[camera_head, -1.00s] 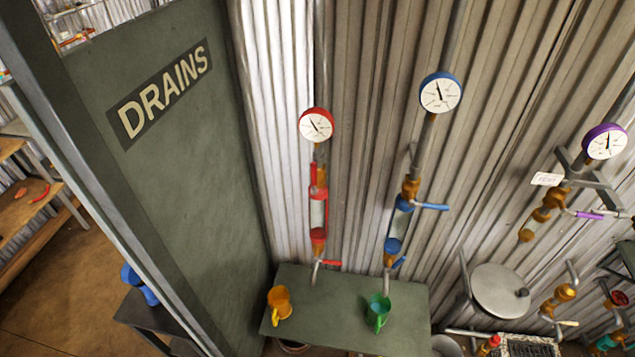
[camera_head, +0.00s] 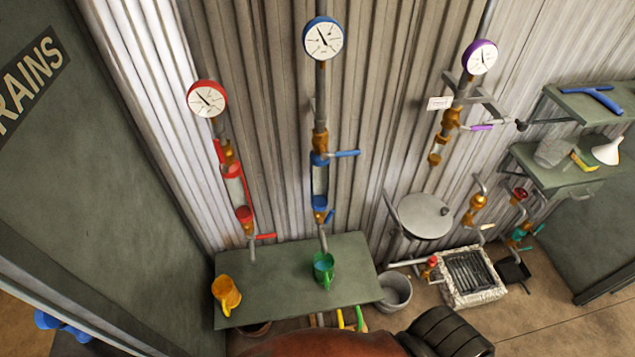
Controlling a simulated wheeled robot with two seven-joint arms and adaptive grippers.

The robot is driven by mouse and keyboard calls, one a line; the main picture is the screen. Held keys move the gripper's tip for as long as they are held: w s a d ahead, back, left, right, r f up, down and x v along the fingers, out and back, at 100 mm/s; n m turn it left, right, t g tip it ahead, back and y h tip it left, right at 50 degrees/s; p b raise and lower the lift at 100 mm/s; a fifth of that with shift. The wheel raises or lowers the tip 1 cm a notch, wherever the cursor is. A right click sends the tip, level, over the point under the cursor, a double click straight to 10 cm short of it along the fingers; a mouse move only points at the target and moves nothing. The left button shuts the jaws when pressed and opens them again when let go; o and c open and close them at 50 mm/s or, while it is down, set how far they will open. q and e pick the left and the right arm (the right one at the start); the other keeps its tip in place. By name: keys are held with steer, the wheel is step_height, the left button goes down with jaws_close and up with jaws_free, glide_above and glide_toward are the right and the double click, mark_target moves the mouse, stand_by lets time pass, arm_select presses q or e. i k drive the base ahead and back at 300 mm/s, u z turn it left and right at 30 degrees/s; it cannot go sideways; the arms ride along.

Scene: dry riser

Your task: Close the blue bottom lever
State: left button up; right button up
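The blue bottom lever (camera_head: 330,216) sits at the lower end of the blue-marked riser pipe, just above the green table. It is short and slants steeply beside the pipe. The blue top lever (camera_head: 345,153) is higher on the same riser and sticks out to the right, across the pipe. A clear section with blue ends lies between them. The blue-rimmed gauge (camera_head: 323,40) is at the top. Neither of my grippers can be made out in this view.
The green table (camera_head: 350,255) holds a yellow mug (camera_head: 226,294) and a green mug (camera_head: 323,269). The red riser's lower lever (camera_head: 265,237) is to the left. A grey bucket (camera_head: 395,291) and a floor drain (camera_head: 470,275) are to the right.

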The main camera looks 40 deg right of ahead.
mark_target(329, 217)
steer(key=z, duration=1.15)
steer(key=i, duration=0.25)
steer(key=z, duration=0.2)
